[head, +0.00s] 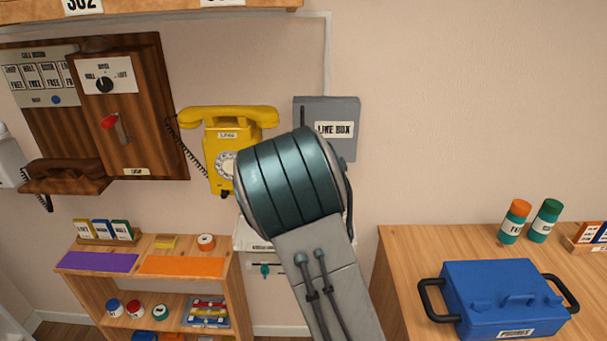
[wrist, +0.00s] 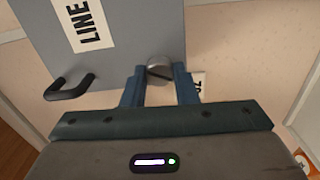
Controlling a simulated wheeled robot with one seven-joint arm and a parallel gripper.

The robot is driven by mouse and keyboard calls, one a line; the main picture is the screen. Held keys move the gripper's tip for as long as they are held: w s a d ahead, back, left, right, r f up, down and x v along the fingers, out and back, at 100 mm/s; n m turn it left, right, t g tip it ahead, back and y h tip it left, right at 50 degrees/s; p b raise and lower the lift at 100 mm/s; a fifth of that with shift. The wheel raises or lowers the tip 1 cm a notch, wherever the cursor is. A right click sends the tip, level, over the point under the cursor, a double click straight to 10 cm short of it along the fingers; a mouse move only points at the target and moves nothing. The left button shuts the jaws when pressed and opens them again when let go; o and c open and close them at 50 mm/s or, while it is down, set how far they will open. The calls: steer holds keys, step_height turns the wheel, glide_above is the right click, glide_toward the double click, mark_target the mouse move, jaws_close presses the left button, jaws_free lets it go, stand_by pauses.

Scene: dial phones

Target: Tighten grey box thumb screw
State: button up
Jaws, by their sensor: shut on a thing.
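The grey line box (head: 345,108) hangs on the wall to the right of the yellow phone; its lower part is hidden behind my arm in the head view. In the wrist view the box (wrist: 140,25) fills the upper left, with its label reading LINE and a dark handle (wrist: 70,87). My gripper (wrist: 160,82) is at the box's edge, its two blue-grey fingers on either side of the metal thumb screw (wrist: 159,69) and shut on it. The head view hides the fingers and the screw behind my arm.
A yellow dial phone (head: 228,145) hangs just left of the box, close to my arm. A low shelf (head: 215,262) stands below left. A wooden counter (head: 410,245) at right holds a blue case (head: 500,290) and two bottles. The wall above right is clear.

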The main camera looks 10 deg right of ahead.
steer(key=m+b, duration=2.3)
steer(key=m, duration=0.5)
steer(key=shift+a+f+m, duration=0.1)
steer(key=shift+m, duration=0.3)
steer(key=o, duration=1)
